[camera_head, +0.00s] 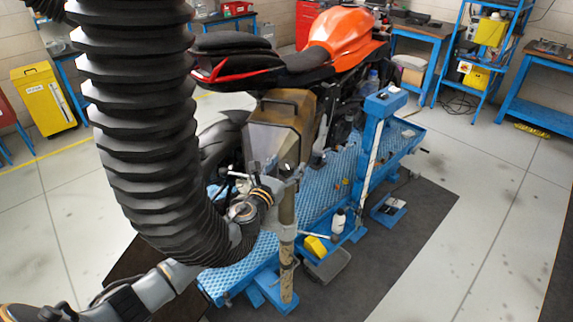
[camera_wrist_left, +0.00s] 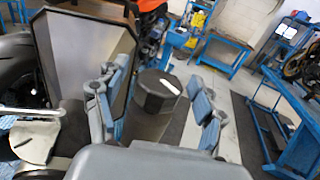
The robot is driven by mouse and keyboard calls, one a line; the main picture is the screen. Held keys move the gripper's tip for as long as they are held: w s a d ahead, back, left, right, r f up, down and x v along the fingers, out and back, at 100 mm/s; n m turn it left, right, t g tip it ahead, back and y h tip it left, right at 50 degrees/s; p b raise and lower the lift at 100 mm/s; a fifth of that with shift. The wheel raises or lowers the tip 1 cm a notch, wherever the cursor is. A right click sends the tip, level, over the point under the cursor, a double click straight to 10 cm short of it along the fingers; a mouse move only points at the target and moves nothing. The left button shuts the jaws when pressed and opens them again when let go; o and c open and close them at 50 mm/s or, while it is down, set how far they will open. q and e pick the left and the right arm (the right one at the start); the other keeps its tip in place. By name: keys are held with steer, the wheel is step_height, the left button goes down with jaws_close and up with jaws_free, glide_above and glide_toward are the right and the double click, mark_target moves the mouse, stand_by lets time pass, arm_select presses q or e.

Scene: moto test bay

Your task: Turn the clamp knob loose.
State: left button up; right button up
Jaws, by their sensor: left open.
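The clamp knob (camera_wrist_left: 155,92) is dark and faceted, with a white mark on its top, in the middle of the left wrist view. My left gripper (camera_wrist_left: 157,105) is open, with one blue-padded finger on each side of the knob. A gap shows between the knob and the right finger; I cannot tell whether the left finger touches it. In the head view my left gripper (camera_head: 290,174) is small, at the top of a worn upright post (camera_head: 287,240), and the knob cannot be made out there. My right gripper is not in view.
A thick black ribbed hose (camera_head: 135,110) hangs close to my left arm. An orange motorcycle (camera_head: 338,35) stands on a blue lift platform (camera_head: 325,185) just behind the post. A metal box-like case (camera_head: 275,140) is close behind the gripper. Grey floor at right is mostly clear.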

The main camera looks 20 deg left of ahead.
arm_select(q)
steer(key=shift+w, duration=0.1)
steer(key=shift+c, duration=0.4)
steer(key=c, duration=1.1)
